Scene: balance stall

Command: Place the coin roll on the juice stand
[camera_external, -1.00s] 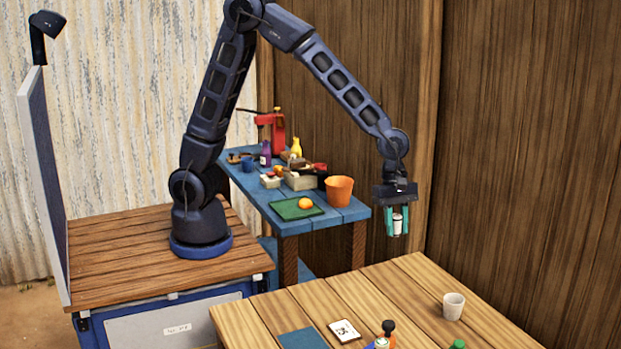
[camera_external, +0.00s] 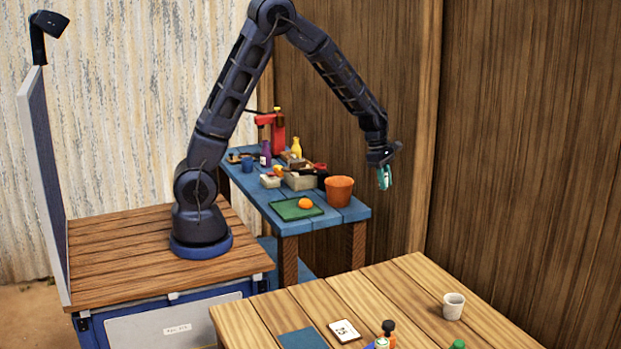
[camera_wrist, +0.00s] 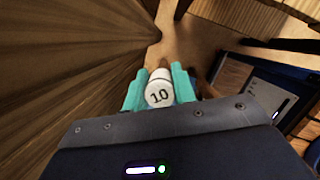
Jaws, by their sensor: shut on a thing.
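The coin roll (camera_wrist: 159,92) is a white cylinder with a "10" on its end, between the teal fingers in the wrist view. My gripper (camera_wrist: 160,86) is shut on it. In the external view my gripper (camera_external: 385,178) hangs in the air to the right of the blue table, near the wooden wall; the roll is mostly hidden by the fingers there. The blue table (camera_external: 262,205) bears a red juicer (camera_external: 276,135), and is likely the juice stand. A green mat (camera_external: 285,210) with an orange (camera_external: 305,203) on it lies at its near end.
An orange bucket (camera_external: 339,190) stands on the blue table's right edge, close to my gripper. Bottles, a grey box (camera_external: 300,181) and small items crowd the table's middle. A wooden table (camera_external: 390,290) in front holds a white cup (camera_external: 453,305), a card and bottles.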

